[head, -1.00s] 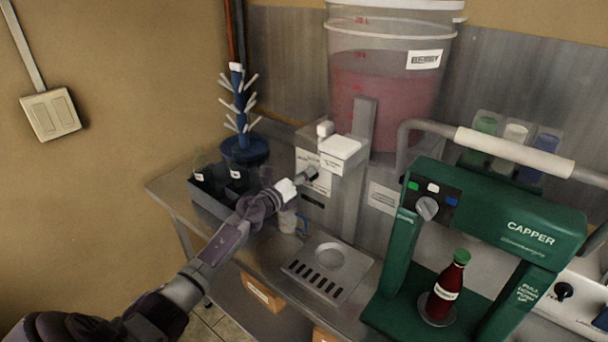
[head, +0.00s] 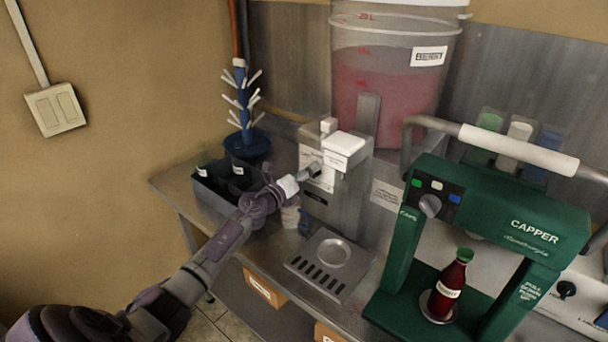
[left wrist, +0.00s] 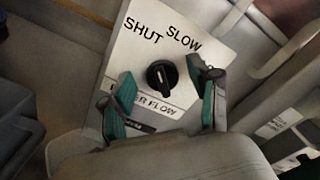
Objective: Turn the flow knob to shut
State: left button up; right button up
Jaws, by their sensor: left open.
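The flow knob (left wrist: 161,74) is a round black dial on a white panel (left wrist: 150,50) in the left wrist view. The word SHUT stands at its upper left and SLOW at its upper right; a FLOW label below is partly covered. I cannot tell exactly where the knob points. My left gripper (left wrist: 163,84) is open, its green-padded fingers on either side of the knob with gaps showing. In the head view my left gripper (head: 311,172) is at the front panel of the grey filler (head: 345,195), where the knob is hidden. My right gripper is not in view.
A large bucket of red liquid (head: 390,85) stands behind the filler. A green capper (head: 540,230) with a red bottle (head: 447,290) is at right. A slotted drip tray (head: 318,282) lies in front of the filler. A dark crate (head: 210,190) with bottles is at left.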

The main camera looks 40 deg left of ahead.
pick_arm(q)
jog(key=s+a, duration=0.1)
jog(key=s, duration=1.1)
